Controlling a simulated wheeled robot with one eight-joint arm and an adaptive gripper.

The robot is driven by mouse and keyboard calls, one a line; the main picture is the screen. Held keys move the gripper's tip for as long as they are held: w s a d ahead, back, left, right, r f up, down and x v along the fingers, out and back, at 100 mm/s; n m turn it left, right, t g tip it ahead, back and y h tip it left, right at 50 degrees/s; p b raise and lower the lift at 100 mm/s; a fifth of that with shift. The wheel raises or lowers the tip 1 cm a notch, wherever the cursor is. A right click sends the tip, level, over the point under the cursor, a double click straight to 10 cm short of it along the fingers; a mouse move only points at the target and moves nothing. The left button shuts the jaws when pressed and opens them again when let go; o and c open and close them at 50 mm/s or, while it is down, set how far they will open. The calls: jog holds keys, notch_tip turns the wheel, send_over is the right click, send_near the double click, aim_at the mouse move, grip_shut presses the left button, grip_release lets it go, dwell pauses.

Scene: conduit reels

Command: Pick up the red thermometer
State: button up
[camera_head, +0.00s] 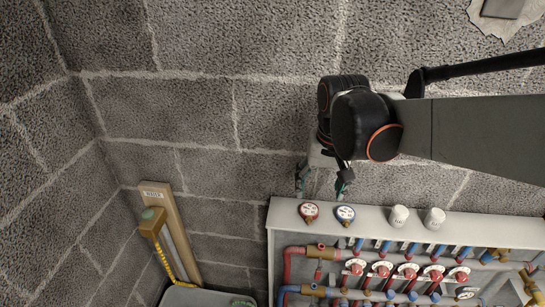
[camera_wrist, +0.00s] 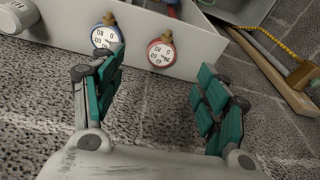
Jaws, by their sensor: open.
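The red thermometer (camera_head: 309,211) is a round white dial with a red rim, at the left end of the white cabinet's top. In the wrist view the red thermometer (camera_wrist: 160,54) shows in full beyond the gap between my fingers. A similar blue-rimmed thermometer (camera_head: 345,214) sits beside it; in the wrist view this blue thermometer (camera_wrist: 105,38) is partly behind the left finger. My gripper (camera_head: 321,186) is open and empty, with teal finger pads. It is just above the two dials in the head view and apart from the red one.
The white cabinet (camera_head: 287,217) holds red and blue pipes with several valves. Two white caps (camera_head: 398,216) stand right of the dials. A wooden board (camera_head: 165,202) with a yellow-corded device leans at the left. The block wall (camera_head: 190,105) is close by.

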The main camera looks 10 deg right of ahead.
notch_tip(320, 180, up, 3)
jog(key=w+g+p, duration=0.1)
jog(key=w+p, duration=0.2)
jog(key=m, duration=0.1)
send_over(310, 209)
jog(key=shift+g, duration=0.4)
jog(key=f, duration=0.8)
jog(key=shift+w+d+f+b, duration=0.15)
jog(key=shift+d+f+b, duration=0.15)
jog(key=shift+f, duration=0.1)
jog(key=shift+a+f+b, duration=0.2)
jog(key=shift+f+b, duration=0.15)
jog(key=shift+f, duration=1)
jog(key=shift+a+f+b, duration=0.15)
jog(key=shift+f+b, duration=0.15)
jog(key=shift+f, duration=1.05)
jog(key=c, duration=1.2)
